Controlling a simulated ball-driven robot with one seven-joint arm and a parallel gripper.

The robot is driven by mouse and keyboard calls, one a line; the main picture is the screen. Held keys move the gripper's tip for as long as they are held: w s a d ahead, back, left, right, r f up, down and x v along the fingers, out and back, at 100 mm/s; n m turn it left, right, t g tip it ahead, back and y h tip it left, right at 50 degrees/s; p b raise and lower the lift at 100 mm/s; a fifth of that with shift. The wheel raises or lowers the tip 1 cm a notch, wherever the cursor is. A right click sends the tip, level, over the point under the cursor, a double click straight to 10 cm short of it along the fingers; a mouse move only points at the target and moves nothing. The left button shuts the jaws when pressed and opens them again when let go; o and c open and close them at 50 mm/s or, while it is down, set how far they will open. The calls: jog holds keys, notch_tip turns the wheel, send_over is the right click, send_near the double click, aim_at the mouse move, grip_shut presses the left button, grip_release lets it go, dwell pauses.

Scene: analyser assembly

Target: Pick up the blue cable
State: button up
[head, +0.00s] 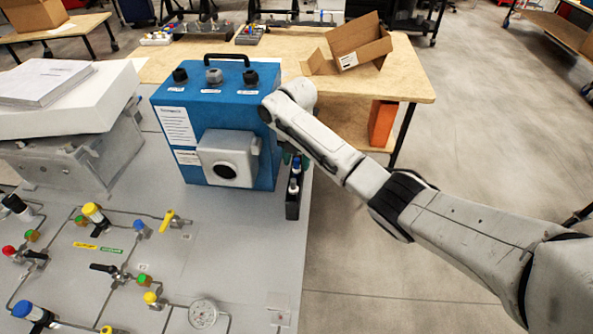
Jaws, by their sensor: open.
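A small blue piece (296,164) shows just below my arm, at the right side of the blue analyser box. My arm reaches in from the right and bends beside the blue analyser box (222,103).
The grey panel (245,255) carries pipes, coloured valves and a round gauge (203,313). A grey metal housing (75,160) with a white slab and papers stands left. Behind is a wooden table (405,75) with an open cardboard box (358,42).

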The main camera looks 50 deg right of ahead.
jog(key=shift+f, duration=0.15)
jog(key=c, duration=0.9)
jog(key=shift+r+p, duration=2.35)
jog(key=shift+r, duration=10.2)
